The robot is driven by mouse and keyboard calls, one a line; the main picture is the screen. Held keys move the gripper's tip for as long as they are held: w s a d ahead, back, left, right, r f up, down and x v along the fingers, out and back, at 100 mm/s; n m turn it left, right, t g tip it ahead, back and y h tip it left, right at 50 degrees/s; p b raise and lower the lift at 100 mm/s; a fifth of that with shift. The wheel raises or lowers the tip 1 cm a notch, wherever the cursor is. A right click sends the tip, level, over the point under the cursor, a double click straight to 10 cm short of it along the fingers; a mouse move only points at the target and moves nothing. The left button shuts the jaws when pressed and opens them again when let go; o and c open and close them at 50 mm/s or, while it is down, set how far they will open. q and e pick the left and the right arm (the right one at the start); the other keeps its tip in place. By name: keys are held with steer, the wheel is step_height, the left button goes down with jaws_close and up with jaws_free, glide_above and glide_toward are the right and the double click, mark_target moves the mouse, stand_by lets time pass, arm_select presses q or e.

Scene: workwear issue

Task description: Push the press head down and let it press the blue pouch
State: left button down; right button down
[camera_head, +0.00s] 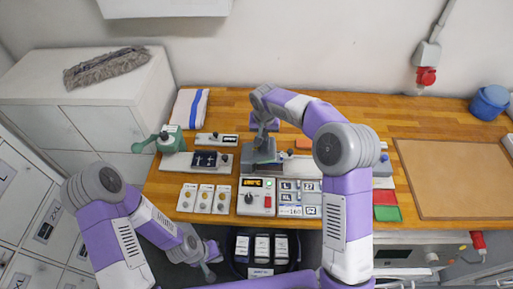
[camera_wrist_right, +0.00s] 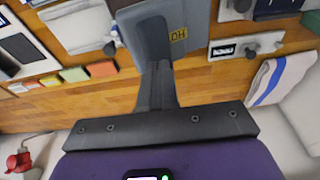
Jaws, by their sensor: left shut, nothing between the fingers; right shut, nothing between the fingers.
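The grey press (camera_head: 262,157) stands on the bench at the middle. My right gripper (camera_head: 263,138) is shut, points down and is right over the press head; I cannot tell whether it touches. No blue pouch stands out clearly; the arm and press hide part of that spot. My left gripper (camera_head: 208,268) is shut and empty, low in front of the bench.
A control box (camera_head: 257,197) with a lit display stands in front of the press, beside a tray of letter tiles (camera_head: 298,198). A green lever tool (camera_head: 165,141) and a dark patterned piece (camera_head: 206,159) are to the left. A brown board (camera_head: 450,175) lies at right.

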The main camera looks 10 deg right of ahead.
steer(key=shift+f, duration=0.15)
steer(key=shift+f+b, duration=0.3)
